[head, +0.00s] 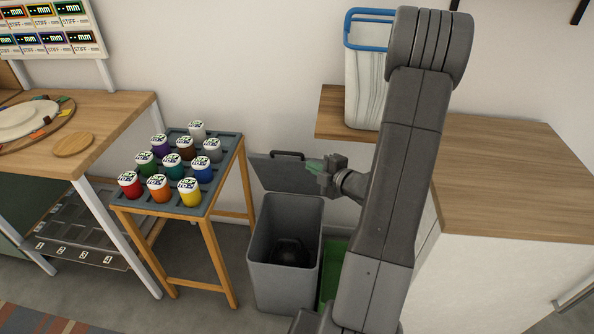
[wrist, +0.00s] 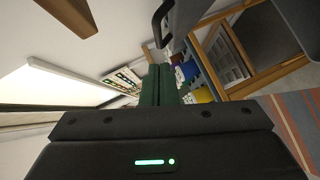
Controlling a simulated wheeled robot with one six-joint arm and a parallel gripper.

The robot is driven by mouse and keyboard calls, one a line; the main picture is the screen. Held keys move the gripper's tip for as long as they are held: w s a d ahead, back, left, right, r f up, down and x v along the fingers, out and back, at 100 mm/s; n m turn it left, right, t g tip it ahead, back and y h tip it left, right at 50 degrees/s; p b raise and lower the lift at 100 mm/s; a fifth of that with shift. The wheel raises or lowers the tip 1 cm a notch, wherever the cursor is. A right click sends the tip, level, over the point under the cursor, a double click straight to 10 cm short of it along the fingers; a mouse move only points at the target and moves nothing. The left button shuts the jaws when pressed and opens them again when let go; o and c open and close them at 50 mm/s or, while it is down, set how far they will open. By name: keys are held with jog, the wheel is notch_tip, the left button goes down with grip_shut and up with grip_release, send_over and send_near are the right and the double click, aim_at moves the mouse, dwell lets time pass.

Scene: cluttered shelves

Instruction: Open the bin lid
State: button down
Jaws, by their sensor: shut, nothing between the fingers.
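The grey bin (head: 283,275) stands on the floor between the jar stand and the wooden counter. Its grey lid (head: 275,173) is raised, standing up at the bin's back edge, with a dark handle (head: 287,155) along its top. The bin's mouth is uncovered and a dark rounded object (head: 290,252) shows inside. My gripper (head: 314,166) is at the lid's right end, above the bin's back right corner; I cannot tell whether it touches the lid. Its green fingers (wrist: 161,85) are together and empty in the wrist view.
A stand with several coloured jars (head: 159,189) is left of the bin. A green bin (head: 333,268) stands beside the grey one, partly behind my arm. A wooden table (head: 105,125) is far left.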

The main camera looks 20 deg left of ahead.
aim_at(289, 163)
jog(key=s+f+n+t+y+b, duration=0.4)
jog(key=f+b, duration=0.4)
jog(key=b, duration=1.1)
jog(key=shift+n+g, duration=0.4)
jog(key=shift+g, duration=0.1)
jog(key=shift+w+d+r+b+x, duration=0.2)
jog(key=shift+w+b+x, duration=0.1)
jog(key=shift+x, duration=1.75)
jog(key=shift+w+d+r+b+x, duration=0.2)
jog(key=shift+w+r+x, duration=0.05)
jog(key=shift+x, duration=1.8)
jog(key=shift+w+d+r+b+x, duration=0.2)
jog(key=shift+w+d+b+x, duration=0.1)
jog(key=shift+x, duration=1.75)
jog(key=shift+a, duration=0.1)
